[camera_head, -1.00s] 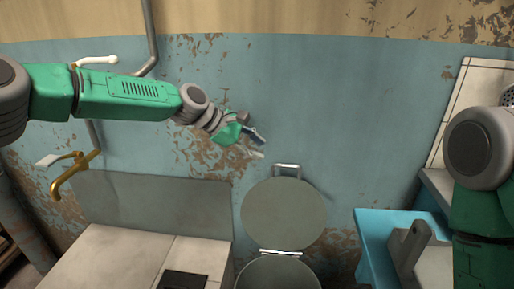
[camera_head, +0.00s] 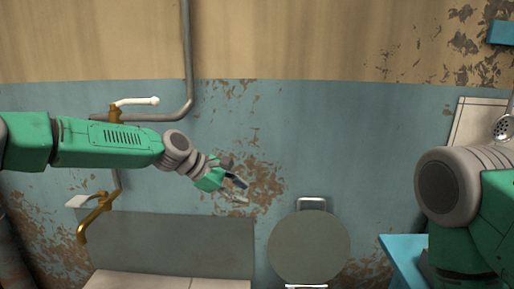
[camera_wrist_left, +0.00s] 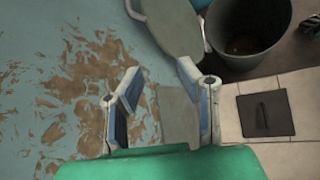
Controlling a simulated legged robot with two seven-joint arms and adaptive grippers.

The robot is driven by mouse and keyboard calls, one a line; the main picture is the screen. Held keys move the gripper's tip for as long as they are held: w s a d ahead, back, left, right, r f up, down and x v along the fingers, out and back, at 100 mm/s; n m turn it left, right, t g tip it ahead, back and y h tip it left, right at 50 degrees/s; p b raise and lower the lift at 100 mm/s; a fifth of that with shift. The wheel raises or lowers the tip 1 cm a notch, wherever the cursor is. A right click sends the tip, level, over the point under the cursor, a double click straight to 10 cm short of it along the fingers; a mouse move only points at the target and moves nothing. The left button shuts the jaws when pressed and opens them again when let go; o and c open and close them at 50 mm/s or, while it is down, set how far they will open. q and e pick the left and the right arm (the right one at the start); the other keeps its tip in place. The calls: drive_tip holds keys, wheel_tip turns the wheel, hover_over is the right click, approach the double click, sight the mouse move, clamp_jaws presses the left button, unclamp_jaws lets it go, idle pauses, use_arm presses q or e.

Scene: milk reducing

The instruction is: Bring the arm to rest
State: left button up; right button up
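My left arm (camera_head: 105,143) is green and grey and reaches in from the left, roughly level, in front of the peeling wall. My left gripper (camera_head: 240,190) is at its end, above and left of the round grey lid. In the left wrist view the two blue-and-white fingers (camera_wrist_left: 160,95) stand apart with nothing between them. My right arm (camera_head: 450,190) shows only in part at the right edge. My right gripper is out of the picture.
A round grey lid (camera_head: 309,246) stands against the wall. A brass tap (camera_head: 96,215) is at the left, below a pipe (camera_head: 187,55). A blue table (camera_head: 400,258) is at the lower right. The wrist view shows a dark bucket (camera_wrist_left: 248,30) and a black hatch (camera_wrist_left: 265,114).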

use_arm(q)
drive_tip(key=s+a+f+m+g+y+p, duration=0.15)
drive_tip(key=s+f+m+y, duration=0.45)
drive_tip(key=s+f, duration=1.8)
drive_tip(key=s+a+f+m+g, duration=0.1)
drive_tip(key=s+a+f+m, duration=0.55)
drive_tip(key=s+a, duration=0.55)
drive_tip(key=s+a+r+m+y, duration=0.2)
drive_tip(key=s+a+m+y, duration=0.1)
drive_tip(key=s+a, duration=0.7)
drive_tip(key=shift+s+m, duration=0.35)
drive_tip(key=shift+s, duration=0.45)
drive_tip(key=shift+w+a+f, duration=0.1)
